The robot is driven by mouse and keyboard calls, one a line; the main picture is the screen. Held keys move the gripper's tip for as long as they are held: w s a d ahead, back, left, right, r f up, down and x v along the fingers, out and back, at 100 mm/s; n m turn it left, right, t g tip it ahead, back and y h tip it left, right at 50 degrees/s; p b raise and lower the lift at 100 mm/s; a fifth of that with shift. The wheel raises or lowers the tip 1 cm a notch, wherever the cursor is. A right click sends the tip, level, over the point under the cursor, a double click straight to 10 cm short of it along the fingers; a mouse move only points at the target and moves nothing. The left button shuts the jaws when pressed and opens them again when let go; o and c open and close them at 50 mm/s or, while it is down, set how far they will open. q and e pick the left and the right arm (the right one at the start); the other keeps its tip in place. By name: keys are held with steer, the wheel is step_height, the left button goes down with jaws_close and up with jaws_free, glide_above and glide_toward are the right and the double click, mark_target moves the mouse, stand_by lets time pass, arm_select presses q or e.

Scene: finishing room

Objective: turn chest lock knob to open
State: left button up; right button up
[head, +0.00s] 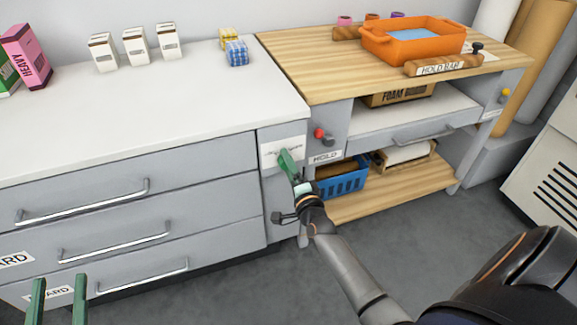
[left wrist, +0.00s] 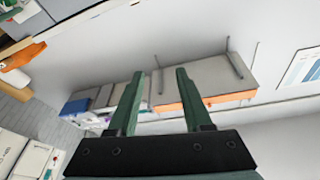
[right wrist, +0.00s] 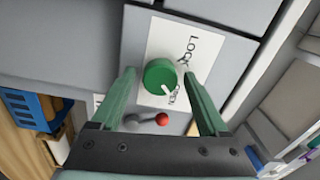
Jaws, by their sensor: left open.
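The lock knob (right wrist: 160,76) is round and green with a white pointer mark, on a white label plate (right wrist: 158,40) reading LOCK, with a second word partly hidden near my finger. The mark points to the lower right, toward that second word. The plate (head: 283,150) also shows on the chest's narrow front panel in the head view, where the knob cannot be made out. My right gripper (right wrist: 158,80) is open, its fingertips on either side of the knob with gaps showing; contact is not visible. My left gripper (head: 58,290) is open and empty, low at the left; it also shows in the left wrist view (left wrist: 159,85).
A red-knobbed lever (head: 320,134) sits right of the plate, beside a HOLD label. A blue basket (head: 342,182) stands on the lower shelf. Drawer handles (head: 85,205) project at the left. An orange tray (head: 412,45) is on the wooden top. Floor in front is clear.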

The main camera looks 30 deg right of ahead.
arm_select(q)
step_height(320, 180, down, 14)
steer(key=n+g+y+p, duration=0.2)
steer(key=g+y, duration=0.1)
steer(key=g, duration=0.2)
steer(key=shift+s+a+r+n+g, duration=0.2)
steer(key=shift+s+a+n+g, duration=0.1)
steer(key=shift+s+a+n, duration=0.1)
arm_select(e)
steer(key=shift+v, duration=6.25)
